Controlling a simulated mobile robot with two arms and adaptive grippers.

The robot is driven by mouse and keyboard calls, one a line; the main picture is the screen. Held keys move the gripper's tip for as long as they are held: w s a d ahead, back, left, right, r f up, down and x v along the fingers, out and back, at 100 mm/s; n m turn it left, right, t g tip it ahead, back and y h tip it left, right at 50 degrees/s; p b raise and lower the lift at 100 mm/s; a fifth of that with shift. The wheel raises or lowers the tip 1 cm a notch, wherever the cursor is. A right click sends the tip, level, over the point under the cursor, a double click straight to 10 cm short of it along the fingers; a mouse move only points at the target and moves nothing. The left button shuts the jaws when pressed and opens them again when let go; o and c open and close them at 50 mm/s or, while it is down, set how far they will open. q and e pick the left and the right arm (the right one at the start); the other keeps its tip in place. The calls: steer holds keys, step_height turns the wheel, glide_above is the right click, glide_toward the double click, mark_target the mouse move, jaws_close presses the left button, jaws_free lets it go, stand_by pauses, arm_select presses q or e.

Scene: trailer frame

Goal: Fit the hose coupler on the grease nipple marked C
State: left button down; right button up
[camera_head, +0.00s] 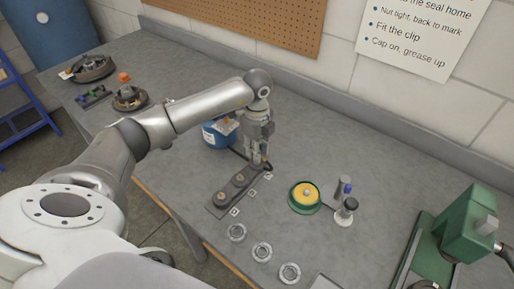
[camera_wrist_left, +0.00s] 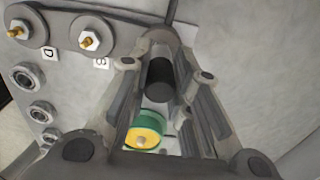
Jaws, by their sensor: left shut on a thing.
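My left gripper (camera_head: 258,160) points down over the far end of a dark bar (camera_head: 221,206) with brass-tipped grease nipples. In the left wrist view its fingers (camera_wrist_left: 160,72) are shut on a dark cylindrical hose coupler (camera_wrist_left: 160,82). Two nipples show there: one at the far left (camera_wrist_left: 17,32) beside a tag that looks like D (camera_wrist_left: 50,53), and one nearer (camera_wrist_left: 90,40) beside a tag that looks like B (camera_wrist_left: 101,63). The bar's third end lies behind the coupler and fingers; its nipple is hidden. I cannot tell whether the coupler touches it. My right gripper is not in view.
A blue tub (camera_head: 214,137) stands behind the gripper. A green dish with yellow contents (camera_head: 304,196) and small bottles (camera_head: 346,209) stand to the right. Several metal rings (camera_head: 262,252) lie in front. A green press (camera_head: 465,226) stands at the right edge.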

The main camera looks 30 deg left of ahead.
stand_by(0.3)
arm_select(q)
steer(key=c, duration=1.2)
jaws_free()
steer(key=shift+c, duration=0.2)
steer(key=o, duration=0.4)
steer(key=shift+f, duration=0.1)
steer(key=shift+r+p, duration=2.6)
steer(key=shift+r, duration=0.95)
steer(key=shift+s+f, duration=0.1)
steer(key=shift+s, duration=0.05)
